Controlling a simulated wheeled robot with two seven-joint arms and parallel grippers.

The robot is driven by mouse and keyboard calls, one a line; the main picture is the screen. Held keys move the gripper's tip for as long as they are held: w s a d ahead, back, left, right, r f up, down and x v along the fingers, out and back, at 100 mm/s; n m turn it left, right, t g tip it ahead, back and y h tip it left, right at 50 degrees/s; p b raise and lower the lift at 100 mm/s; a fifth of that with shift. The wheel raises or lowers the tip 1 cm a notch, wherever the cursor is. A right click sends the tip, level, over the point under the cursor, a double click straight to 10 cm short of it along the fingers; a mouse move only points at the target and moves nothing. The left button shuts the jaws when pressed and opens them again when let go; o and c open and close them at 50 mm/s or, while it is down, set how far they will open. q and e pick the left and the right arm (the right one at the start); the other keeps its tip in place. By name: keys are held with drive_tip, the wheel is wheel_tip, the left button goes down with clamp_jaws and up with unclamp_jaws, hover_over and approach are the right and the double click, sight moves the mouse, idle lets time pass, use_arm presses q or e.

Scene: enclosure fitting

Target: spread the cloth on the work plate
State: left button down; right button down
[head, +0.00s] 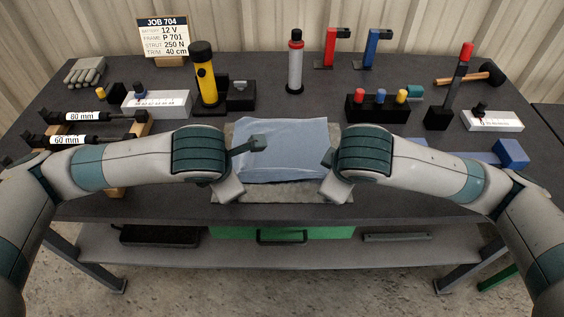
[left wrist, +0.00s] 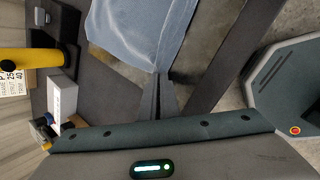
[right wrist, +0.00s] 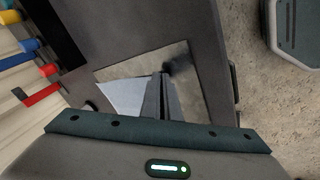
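The light blue cloth (head: 285,160) lies over most of the grey work plate (head: 290,193), whose bare near strip shows. In the left wrist view, my left gripper (left wrist: 161,78) is shut at a corner of the cloth (left wrist: 140,25), with cloth meeting its fingertips. The head view shows its dark fingers (head: 256,143) over the cloth's left part. In the right wrist view, my right gripper (right wrist: 163,76) is shut above the plate (right wrist: 195,85), with an edge of the cloth (right wrist: 125,95) beside its fingers. Whether it pinches cloth is hidden. My right wrist covers its fingers in the head view.
A yellow flashlight (head: 204,80) stands behind the cloth to the left, a silver canister (head: 295,65) behind it. A black block with coloured pegs (head: 377,106) is at right. White boxes, a mallet (head: 475,75) and blue parts (head: 511,153) lie further out. The front table strip is clear.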

use_arm(q)
drive_tip(key=c, duration=1.7)
unclamp_jaws()
use_arm(e)
drive_tip(key=c, duration=1.7)
unclamp_jaws()
use_arm(q)
drive_tip(key=shift+f, duration=0.1)
use_arm(e)
drive_tip(key=shift+f, duration=0.1)
use_arm(q)
drive_tip(key=shift+s, duration=0.1)
use_arm(e)
drive_tip(key=shift+s, duration=0.1)
use_arm(q)
drive_tip(key=shift+d, duration=0.1)
use_arm(e)
drive_tip(key=shift+a, duration=0.1)
